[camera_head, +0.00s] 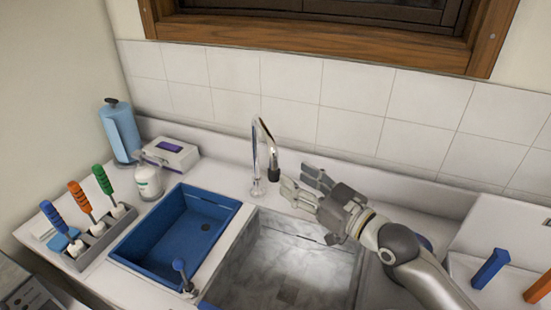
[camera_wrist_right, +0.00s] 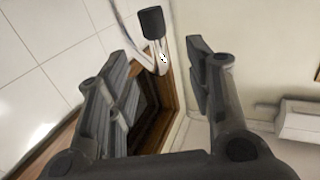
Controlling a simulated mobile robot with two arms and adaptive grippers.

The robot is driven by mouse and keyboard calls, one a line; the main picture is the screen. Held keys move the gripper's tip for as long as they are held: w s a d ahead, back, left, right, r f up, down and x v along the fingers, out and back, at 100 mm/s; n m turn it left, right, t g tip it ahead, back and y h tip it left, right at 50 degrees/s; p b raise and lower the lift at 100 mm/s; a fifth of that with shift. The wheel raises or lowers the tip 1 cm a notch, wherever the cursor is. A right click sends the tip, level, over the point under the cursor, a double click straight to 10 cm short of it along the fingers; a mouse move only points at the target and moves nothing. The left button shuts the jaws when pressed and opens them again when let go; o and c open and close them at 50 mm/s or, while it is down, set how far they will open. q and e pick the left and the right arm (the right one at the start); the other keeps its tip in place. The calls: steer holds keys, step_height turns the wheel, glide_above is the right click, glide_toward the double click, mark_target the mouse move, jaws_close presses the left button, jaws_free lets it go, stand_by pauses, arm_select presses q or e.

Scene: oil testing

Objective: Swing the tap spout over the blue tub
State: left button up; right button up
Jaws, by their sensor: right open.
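The chrome tap spout (camera_head: 265,135) rises behind the sinks and arches over to a black nozzle (camera_head: 274,172). The nozzle hangs near the back left corner of the grey sink, to the right of the blue tub (camera_head: 150,240). My right gripper (camera_head: 301,187) is open, just right of the nozzle, with its fingers pointing left towards it. In the right wrist view the black nozzle (camera_wrist_right: 151,22) shows beyond the gap between the open fingers (camera_wrist_right: 165,75). Nothing is held. My left gripper is not in view.
The grey sink (camera_head: 262,240) lies right of the blue tub. A rack of brushes (camera_head: 105,238) stands left of the tub. A white bottle (camera_head: 148,182), a tissue box (camera_head: 171,153) and a blue paper roll (camera_head: 121,130) stand behind it. The tiled wall is close behind the tap.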

mark_target(277, 166)
steer(key=p+x, duration=0.1)
steer(key=x, duration=0.4)
steer(key=shift+w+r, duration=0.1)
steer(key=p+x, duration=0.1)
steer(key=x, duration=0.2)
steer(key=shift+w, duration=0.1)
steer(key=shift+w+a, duration=0.15)
steer(key=shift+a, duration=0.05)
steer(key=c, duration=0.4)
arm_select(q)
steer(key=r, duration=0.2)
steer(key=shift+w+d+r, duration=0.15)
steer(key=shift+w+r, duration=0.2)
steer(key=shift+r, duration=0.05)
arm_select(e)
jaws_close()
